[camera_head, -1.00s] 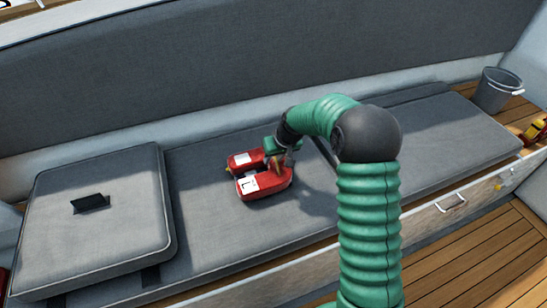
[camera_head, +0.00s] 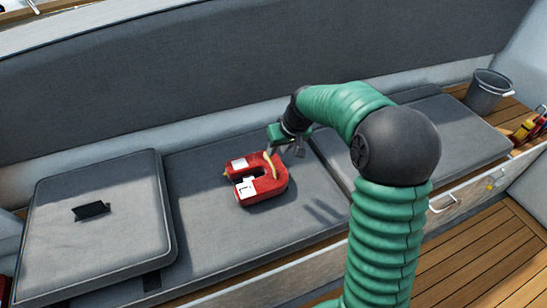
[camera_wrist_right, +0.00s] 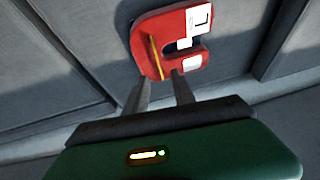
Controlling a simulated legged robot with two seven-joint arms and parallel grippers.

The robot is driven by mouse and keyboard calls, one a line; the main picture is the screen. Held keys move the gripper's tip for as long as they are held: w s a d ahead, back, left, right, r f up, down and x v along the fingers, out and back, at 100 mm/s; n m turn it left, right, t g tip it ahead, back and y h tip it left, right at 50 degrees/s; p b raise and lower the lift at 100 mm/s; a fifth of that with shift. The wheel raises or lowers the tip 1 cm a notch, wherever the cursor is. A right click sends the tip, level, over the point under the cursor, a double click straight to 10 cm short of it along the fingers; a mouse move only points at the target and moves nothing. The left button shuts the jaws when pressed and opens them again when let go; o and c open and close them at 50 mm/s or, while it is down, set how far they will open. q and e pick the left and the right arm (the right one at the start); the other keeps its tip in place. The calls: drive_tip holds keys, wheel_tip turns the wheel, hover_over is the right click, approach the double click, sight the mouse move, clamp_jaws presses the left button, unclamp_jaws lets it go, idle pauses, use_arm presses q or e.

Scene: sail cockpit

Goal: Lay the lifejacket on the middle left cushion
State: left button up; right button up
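The red U-shaped lifejacket (camera_head: 268,188), with white labels and a yellow strip, lies flat on the grey middle left cushion (camera_head: 205,235). My right gripper (camera_head: 285,150) is just behind and above its far right side. In the right wrist view the lifejacket (camera_wrist_right: 150,27) lies beyond the fingertips of my right gripper (camera_wrist_right: 160,80). The fingers are spread with nothing held between them, and they look apart from the lifejacket. My left gripper is not in view.
A raised grey cushion (camera_head: 95,235) with a black strap piece (camera_head: 91,211) is at the left. Another cushion (camera_head: 440,130) lies to the right. A grey bucket (camera_head: 487,92) stands at the far right end. The backrest (camera_head: 230,75) rises behind.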

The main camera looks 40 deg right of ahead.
drive_tip(key=s+a+f+n+g, duration=0.1)
drive_tip(key=s+a+f, duration=0.3)
drive_tip(key=s+a, duration=0.5)
drive_tip(key=s+a+f+n+g, duration=0.1)
drive_tip(key=s+a+f, duration=0.3)
drive_tip(key=s+a, duration=0.5)
drive_tip(key=shift+a+n, duration=0.15)
drive_tip(key=shift+n, duration=0.35)
drive_tip(key=shift+a, duration=0.2)
